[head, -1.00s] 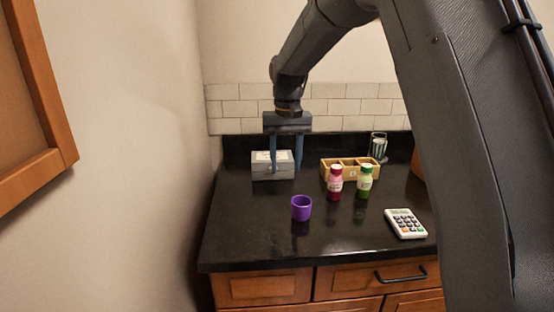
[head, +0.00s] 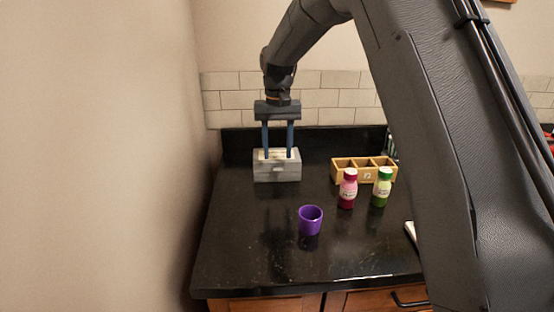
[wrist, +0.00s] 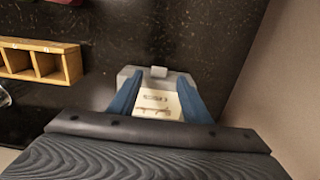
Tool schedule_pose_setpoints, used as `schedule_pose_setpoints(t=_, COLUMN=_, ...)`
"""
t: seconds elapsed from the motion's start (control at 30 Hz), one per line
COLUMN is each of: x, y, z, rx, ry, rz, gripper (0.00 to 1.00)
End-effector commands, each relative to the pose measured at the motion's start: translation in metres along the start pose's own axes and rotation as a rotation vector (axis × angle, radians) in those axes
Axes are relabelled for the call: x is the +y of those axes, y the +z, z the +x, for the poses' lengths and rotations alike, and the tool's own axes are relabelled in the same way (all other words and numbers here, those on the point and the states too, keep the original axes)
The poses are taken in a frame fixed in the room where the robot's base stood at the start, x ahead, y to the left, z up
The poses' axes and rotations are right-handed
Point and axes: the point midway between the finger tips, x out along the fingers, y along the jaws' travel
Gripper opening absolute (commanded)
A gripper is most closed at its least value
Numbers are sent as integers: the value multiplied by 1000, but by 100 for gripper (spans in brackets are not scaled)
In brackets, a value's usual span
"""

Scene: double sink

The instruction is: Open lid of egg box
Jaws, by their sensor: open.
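The egg box (head: 278,172) is a grey box near the back left of the black counter. Its top has a pale label, and the box looks shut. It also shows in the wrist view (wrist: 182,81), with a small tab (wrist: 158,72) on its front edge and the pale label (wrist: 153,103) between my fingers. My gripper (head: 278,152) points straight down at the top of the box, fingers apart. In the wrist view my gripper's blue fingers (wrist: 157,92) lie to either side of the label. I cannot tell whether they touch the box.
A purple cup (head: 310,221) stands in front, right of the box. A pink bottle (head: 348,190) and a green bottle (head: 382,188) stand before a wooden compartment tray (head: 343,172). The wall is close on the left. The counter's front left is clear.

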Motion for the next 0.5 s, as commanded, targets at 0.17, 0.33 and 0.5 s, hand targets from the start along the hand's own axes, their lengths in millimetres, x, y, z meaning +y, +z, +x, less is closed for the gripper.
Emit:
schedule_pose_setpoints(t=0.17, x=1, y=1, z=27, rx=-3, ry=1, rz=2, gripper=44)
schedule_pose_setpoints(t=0.33, x=0, y=0, z=41, rx=-1, ry=0, rz=0, gripper=44)
schedule_pose_setpoints(t=0.5, x=-1, y=0, z=46, rx=1, ry=0, rz=-2, gripper=44)
